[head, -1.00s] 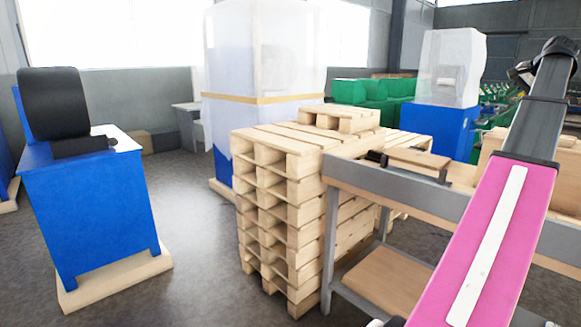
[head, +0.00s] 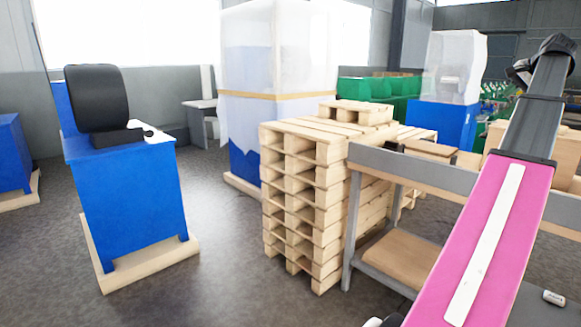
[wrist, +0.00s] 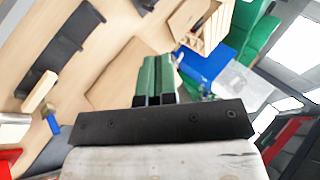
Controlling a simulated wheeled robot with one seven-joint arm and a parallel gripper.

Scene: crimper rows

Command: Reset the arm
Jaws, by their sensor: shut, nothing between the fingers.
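My arm reaches up the right side of the head view, with a pink link and a dark grey link above it. My gripper (wrist: 156,62) shows in the wrist view as two green fingers side by side, closed together with nothing held. A black mounting bar crosses below them. In the head view the arm's far end is at the upper right, and its fingers cannot be made out clearly.
A pallet stack (head: 305,200) stands mid-view beside a grey workbench (head: 400,178). A blue cabinet (head: 135,205) with a black machine is at left. A wrapped blue unit (head: 262,100) stands behind. The floor (head: 225,265) between cabinet and pallets is clear.

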